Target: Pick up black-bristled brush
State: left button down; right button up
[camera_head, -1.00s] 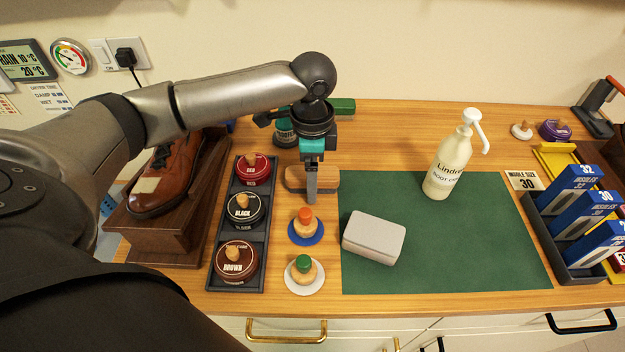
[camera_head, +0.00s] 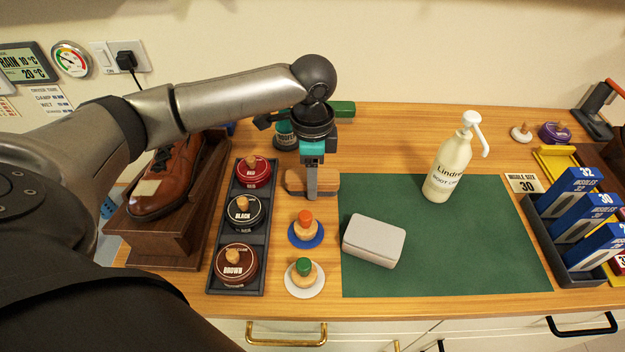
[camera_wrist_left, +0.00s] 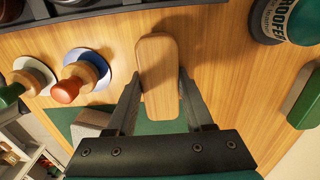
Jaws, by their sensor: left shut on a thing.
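A brush with a wooden back (camera_head: 326,181) lies at the far left edge of the green mat, behind the small round daubers. In the left wrist view its wooden back (camera_wrist_left: 159,75) fills the space between the fingers; its bristles are hidden beneath. My left gripper (camera_head: 312,192) points straight down over the brush, and in the left wrist view the gripper (camera_wrist_left: 157,105) has one finger on each side of the wood, shut on it. The brush appears to be at counter level; I cannot tell whether it is lifted. My right gripper is not in view.
A dark tray (camera_head: 262,223) of polish tins and two daubers, orange-knobbed (camera_head: 305,224) and green-knobbed (camera_head: 304,271), stand close by. A grey box (camera_head: 374,241) and a pump bottle (camera_head: 450,165) are on the green mat (camera_head: 450,260). A teal-labelled jar (camera_head: 285,135) stands behind the gripper.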

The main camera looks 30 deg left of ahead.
pick_arm(q)
jog(key=shift+r, duration=0.1)
notch_tip(320, 180, up, 20)
jog(key=p, duration=0.5)
jog(key=shift+p, duration=0.3)
jog(key=c, duration=0.8)
grip_release()
jog(key=c, duration=0.7)
